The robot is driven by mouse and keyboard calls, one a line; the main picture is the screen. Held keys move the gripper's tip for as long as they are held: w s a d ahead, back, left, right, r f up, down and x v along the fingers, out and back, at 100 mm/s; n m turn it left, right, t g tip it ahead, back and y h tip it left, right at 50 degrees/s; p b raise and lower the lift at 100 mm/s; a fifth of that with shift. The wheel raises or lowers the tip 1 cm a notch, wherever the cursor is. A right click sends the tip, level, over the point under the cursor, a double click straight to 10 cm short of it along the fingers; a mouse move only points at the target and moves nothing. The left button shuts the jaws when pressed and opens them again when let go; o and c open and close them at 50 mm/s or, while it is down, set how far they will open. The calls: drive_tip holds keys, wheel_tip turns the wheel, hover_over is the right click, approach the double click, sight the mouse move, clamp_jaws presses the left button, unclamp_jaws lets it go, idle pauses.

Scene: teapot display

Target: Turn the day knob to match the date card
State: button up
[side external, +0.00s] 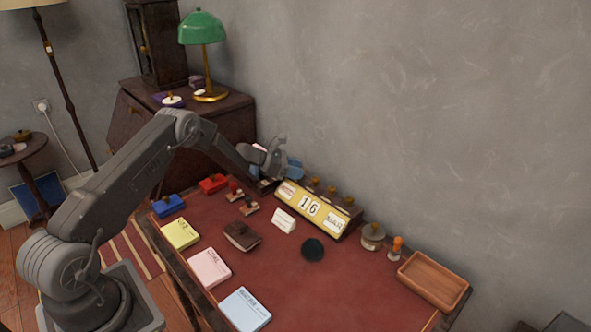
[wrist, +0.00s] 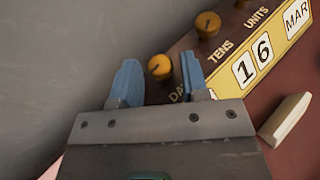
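The desk calendar (side external: 312,211) has a yellow face reading 16 and MAR; its left window's text is too small to read. Its knobs have orange-yellow caps. The day knob (wrist: 159,67), above a label starting "DA", appears between my open gripper's blue fingertips (wrist: 159,60), with gaps on both sides; contact is not visible. The right finger hides part of the label and the left window. The tens knob (wrist: 207,24) is farther right. In the side view my gripper (side external: 291,169) is at the calendar's left end. The white date card (side external: 283,221) stands in front, its text unreadable.
Stamps (side external: 235,190), a red ink pad (side external: 213,184), a blue ink pad (side external: 168,206) and a brown book (side external: 242,235) lie left of the card. A dark green round object (side external: 312,249) sits in front. A wooden tray (side external: 434,278) is at right. The wall is close behind.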

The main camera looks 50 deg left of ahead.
drive_tip(key=c, duration=0.7)
drive_tip(key=shift+o, duration=0.2)
idle(0.7)
drive_tip(key=o, duration=0.9)
drive_tip(key=v, duration=1.4)
drive_tip(key=shift+w, duration=0.1)
